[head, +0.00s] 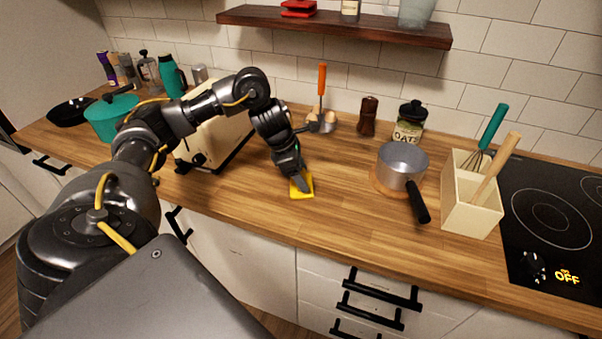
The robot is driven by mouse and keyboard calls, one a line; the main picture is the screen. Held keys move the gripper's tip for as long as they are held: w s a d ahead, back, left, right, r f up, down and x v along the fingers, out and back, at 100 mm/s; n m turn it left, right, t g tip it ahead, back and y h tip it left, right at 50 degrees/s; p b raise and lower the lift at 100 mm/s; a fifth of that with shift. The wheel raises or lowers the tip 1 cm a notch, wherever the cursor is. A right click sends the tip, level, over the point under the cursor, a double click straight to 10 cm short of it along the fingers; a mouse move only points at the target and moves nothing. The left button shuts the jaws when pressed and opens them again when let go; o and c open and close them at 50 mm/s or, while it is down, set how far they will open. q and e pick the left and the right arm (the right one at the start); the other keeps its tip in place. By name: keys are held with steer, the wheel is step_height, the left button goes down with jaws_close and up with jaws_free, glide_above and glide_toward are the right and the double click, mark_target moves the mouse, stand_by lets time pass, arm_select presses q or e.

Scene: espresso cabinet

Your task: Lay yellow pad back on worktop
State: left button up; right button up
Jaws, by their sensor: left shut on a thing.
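The yellow pad (308,182) is a small bright square at the worktop (260,187), in the middle of the head view. My left gripper (301,184) points down over it and is shut on it. The gripper hides part of the pad. The pad looks level and at or very near the wood surface; I cannot tell whether it touches. My right gripper is not in view.
A grey saucepan (402,162) stands right of the pad, its black handle towards the front edge. A cream utensil box (470,206) and a black hob (549,205) are further right. A cream toaster (215,135) stands to the left. Wood around the pad is clear.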

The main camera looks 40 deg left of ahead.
arm_select(q)
steer(key=shift+f, duration=0.2)
steer(key=o, duration=1.1)
steer(key=shift+o, duration=0.2)
steer(key=shift+r, duration=0.5)
steer(key=p+v, duration=0.2)
steer(key=v, duration=0.9)
steer(key=shift+s+r, duration=0.2)
steer(key=shift+a, duration=0.1)
